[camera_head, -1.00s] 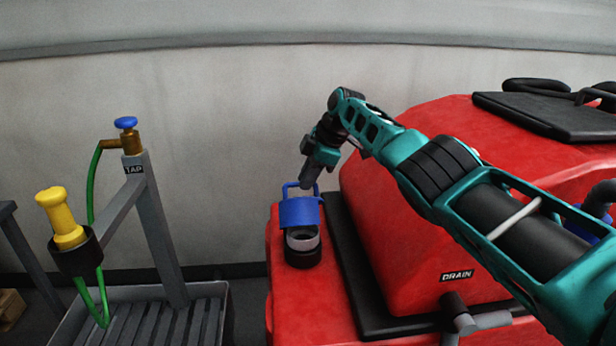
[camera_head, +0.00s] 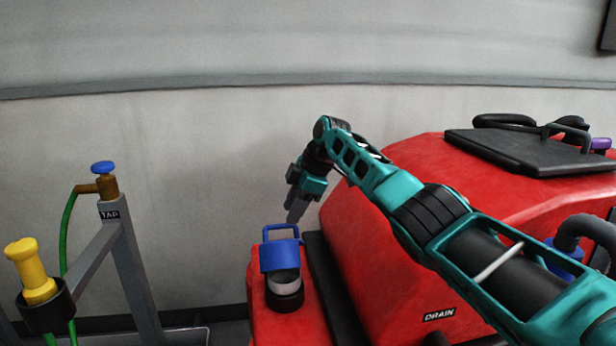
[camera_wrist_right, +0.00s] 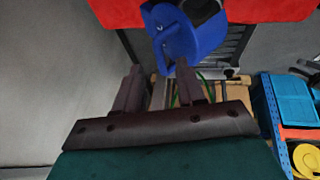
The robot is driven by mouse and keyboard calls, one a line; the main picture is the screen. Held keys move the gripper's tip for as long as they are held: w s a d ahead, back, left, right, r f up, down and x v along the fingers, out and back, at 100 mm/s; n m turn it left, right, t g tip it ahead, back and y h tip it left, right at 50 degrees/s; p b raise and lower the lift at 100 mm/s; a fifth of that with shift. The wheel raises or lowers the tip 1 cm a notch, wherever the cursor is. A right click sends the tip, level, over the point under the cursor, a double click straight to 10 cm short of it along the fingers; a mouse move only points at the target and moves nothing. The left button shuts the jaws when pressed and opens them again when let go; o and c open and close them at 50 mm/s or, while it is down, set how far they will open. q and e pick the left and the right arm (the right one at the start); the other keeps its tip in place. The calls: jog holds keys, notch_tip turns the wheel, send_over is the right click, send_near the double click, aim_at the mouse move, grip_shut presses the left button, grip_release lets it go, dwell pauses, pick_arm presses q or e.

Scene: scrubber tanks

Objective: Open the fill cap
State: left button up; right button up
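The blue fill cap (camera_head: 279,256) with its loop handle stands tilted up at the back of the filler neck (camera_head: 285,299) on the red machine. The pale opening shows below it. In the right wrist view the blue cap (camera_wrist_right: 190,38) lies just beyond the fingertips. My right gripper (camera_head: 297,213) is just above and slightly right of the handle, apart from it as far as I can tell. In the right wrist view its fingers (camera_wrist_right: 158,76) are spread with nothing between them. My left gripper is not in view.
The red tank (camera_head: 385,240) with a drain label rises to the right of the cap. A tap stand (camera_head: 125,250) with a green hose and yellow nozzle (camera_head: 35,270) is at the left. The wall (camera_head: 180,150) is behind. Space above the cap is free.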

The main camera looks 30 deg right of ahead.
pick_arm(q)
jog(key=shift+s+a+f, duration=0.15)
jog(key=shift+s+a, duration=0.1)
pick_arm(e)
jog(key=v, duration=0.9)
jog(key=shift+c, duration=0.2)
